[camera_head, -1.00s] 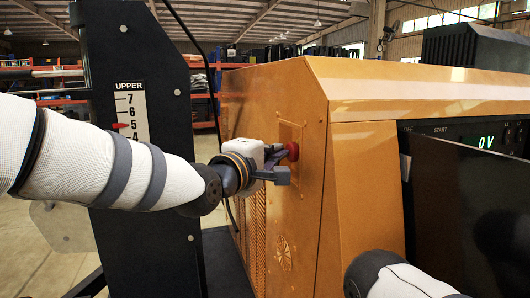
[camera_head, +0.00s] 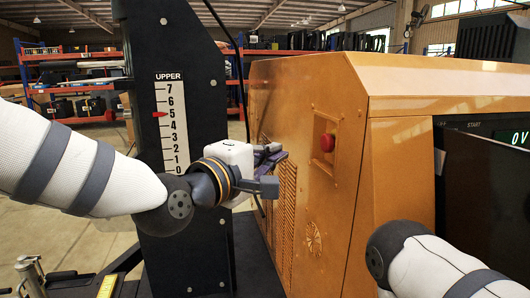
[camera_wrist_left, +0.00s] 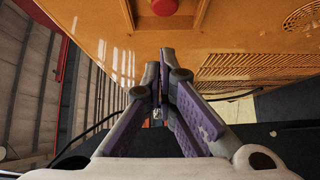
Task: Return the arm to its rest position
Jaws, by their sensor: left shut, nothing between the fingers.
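My left arm comes in from the left in the head view, and its gripper (camera_head: 270,168) is beside the orange generator cabinet (camera_head: 310,90), in front of the black mast. The gripper is shut and empty, and its fingers also show closed together in the left wrist view (camera_wrist_left: 160,62). The red button (camera_head: 327,142) sits in a recessed plate on the cabinet's side, to the right of the gripper and apart from it. It also shows at the top of the left wrist view (camera_wrist_left: 164,6). Part of my right arm (camera_head: 440,265) shows at lower right; its gripper is out of view.
The black mast (camera_head: 185,65) with an "UPPER" scale (camera_head: 169,125) stands right behind my left wrist. A control panel with a lit display (camera_head: 519,137) and a dark open door (camera_head: 485,190) are at the right. Shelves (camera_head: 70,85) stand far behind.

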